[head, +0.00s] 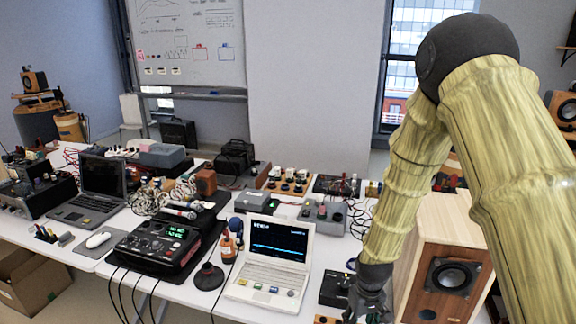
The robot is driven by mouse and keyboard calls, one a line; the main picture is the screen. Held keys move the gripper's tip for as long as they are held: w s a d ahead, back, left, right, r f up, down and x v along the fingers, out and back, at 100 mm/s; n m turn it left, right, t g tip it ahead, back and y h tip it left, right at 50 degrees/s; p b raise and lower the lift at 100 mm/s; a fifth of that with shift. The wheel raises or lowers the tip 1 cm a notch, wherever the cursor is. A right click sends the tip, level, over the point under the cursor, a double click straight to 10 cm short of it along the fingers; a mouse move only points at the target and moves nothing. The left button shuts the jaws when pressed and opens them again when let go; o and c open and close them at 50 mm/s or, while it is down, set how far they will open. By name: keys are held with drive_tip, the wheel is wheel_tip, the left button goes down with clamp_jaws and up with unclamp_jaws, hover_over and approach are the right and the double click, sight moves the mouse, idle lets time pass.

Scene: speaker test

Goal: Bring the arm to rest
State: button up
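My arm (410,175) reaches up from the right edge of the head view, bends at a dark round elbow, and comes down towards the table. It has a yellowish, bamboo-like surface. My gripper (368,302) is at the bottom of the view, pointing down, between the white laptop and the wooden speaker. Its fingers are dark and partly cut off by the frame edge, so I cannot tell whether they are open or shut. I cannot see anything held in it.
A large wooden speaker (455,272) stands close to the right of my gripper. A white laptop (278,245), a black recorder (160,245) and a dark laptop (103,175) crowd the white table (205,298). Several boxes and cables lie behind. A cardboard box (35,285) is at lower left.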

drive_tip(key=s+d+f+m, duration=0.1)
drive_tip(key=s+f, duration=1.1)
drive_tip(key=s+d+f, duration=0.1)
drive_tip(key=s+f, duration=0.2)
drive_tip(key=s, duration=0.7)
drive_tip(key=s+d+f+m, duration=0.1)
drive_tip(key=s+f, duration=0.3)
drive_tip(key=s, duration=0.6)
drive_tip(key=shift+m, duration=0.3)
